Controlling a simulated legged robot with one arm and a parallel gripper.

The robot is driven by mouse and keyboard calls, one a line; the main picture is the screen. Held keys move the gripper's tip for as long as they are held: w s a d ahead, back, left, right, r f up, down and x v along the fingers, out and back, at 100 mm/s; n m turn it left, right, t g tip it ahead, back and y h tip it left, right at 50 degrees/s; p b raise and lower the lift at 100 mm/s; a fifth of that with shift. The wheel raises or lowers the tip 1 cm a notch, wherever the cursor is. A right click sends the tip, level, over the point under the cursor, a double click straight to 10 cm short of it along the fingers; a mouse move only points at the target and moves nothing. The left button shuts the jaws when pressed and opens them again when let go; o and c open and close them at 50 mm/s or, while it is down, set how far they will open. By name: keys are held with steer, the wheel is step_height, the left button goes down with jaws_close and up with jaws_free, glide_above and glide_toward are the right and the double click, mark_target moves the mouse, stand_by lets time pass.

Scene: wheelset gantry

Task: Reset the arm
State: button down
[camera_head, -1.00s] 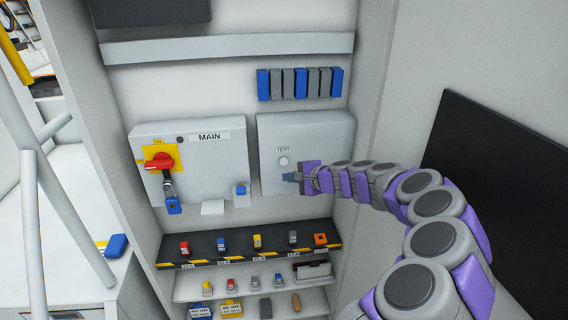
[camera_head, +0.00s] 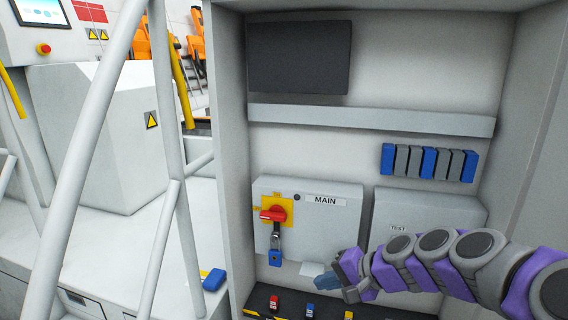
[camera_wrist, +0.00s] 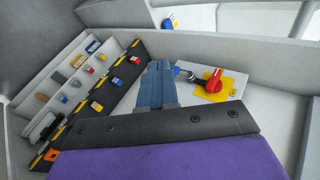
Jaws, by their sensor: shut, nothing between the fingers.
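My arm reaches in from the lower right of the head view. My gripper (camera_head: 322,286) is in front of the lower edge of the two panel boxes, left of the TEST box (camera_head: 430,208). In the wrist view my gripper (camera_wrist: 157,68) has its blue-grey fingers together with nothing between them. The MAIN box (camera_head: 335,222) carries a red rotary handle (camera_head: 272,214) on a yellow plate. A padlock with a blue body (camera_head: 275,258) hangs below the handle. The red handle also shows in the wrist view (camera_wrist: 214,80), right of my fingers. My arm hides the lower part of the TEST box.
A shelf with several coloured padlocks shows in the wrist view (camera_wrist: 92,100), left of my fingers. A row of blue and grey blocks (camera_head: 429,162) is above the TEST box. White rails (camera_head: 160,255) stand left of the cabinet.

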steer(key=s+a+f+n+g+h, duration=0.2)
steer(key=s+a+n+g, duration=0.15)
steer(key=s, duration=0.65)
steer(key=s+d+f+n+g+h, duration=0.1)
steer(key=s+d+f+h, duration=0.1)
steer(key=s, duration=0.6)
steer(key=s+d+f+n+g+h, duration=0.1)
steer(key=s+d+f+h, duration=0.1)
steer(key=s, duration=0.6)
steer(key=s+d+f+n+g+h, duration=0.1)
steer(key=s+d, duration=0.3)
steer(key=s, duration=0.4)
steer(key=shift+s+f+g+h, duration=0.15)
steer(key=shift+f+g+h, duration=0.3)
steer(key=shift+h, duration=0.45)
